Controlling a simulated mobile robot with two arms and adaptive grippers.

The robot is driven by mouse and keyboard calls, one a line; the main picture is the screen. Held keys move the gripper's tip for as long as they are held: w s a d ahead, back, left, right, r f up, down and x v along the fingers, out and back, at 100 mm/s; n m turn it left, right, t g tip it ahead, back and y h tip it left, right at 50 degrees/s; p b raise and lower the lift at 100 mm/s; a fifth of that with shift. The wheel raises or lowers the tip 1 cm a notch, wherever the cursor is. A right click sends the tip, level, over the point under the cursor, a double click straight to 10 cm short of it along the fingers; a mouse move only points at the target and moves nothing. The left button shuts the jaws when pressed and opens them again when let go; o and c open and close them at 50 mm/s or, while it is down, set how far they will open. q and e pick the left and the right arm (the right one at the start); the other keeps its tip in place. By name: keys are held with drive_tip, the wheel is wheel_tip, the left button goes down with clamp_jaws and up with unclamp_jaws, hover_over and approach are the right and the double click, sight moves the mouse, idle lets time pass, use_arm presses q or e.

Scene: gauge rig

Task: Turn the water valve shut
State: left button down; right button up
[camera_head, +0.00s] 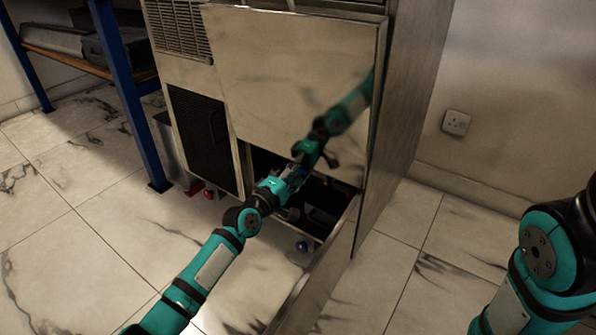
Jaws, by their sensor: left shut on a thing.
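My left gripper (293,180) reaches into the dark opening low in the front of a steel cabinet (290,75). It is shut on a small part with a bit of blue showing at the fingertips, which I take to be the water valve (301,171). The fingers and the dark opening hide most of the valve, so I cannot tell its handle's angle. My right arm shows at the lower right, but its gripper is out of view.
A lowered metal flap (318,265) borders the opening on the right. The shiny panel above mirrors my left arm. Small red parts (194,188) and a small blue part (302,246) show low by the cabinet. A blue-legged shelf (128,95) stands left. The marble floor in front is clear.

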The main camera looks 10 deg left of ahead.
use_arm(q)
drive_tip(key=shift+f, duration=0.1)
drive_tip(key=c, duration=1.4)
unclamp_jaws()
drive_tip(key=shift+o, duration=0.6)
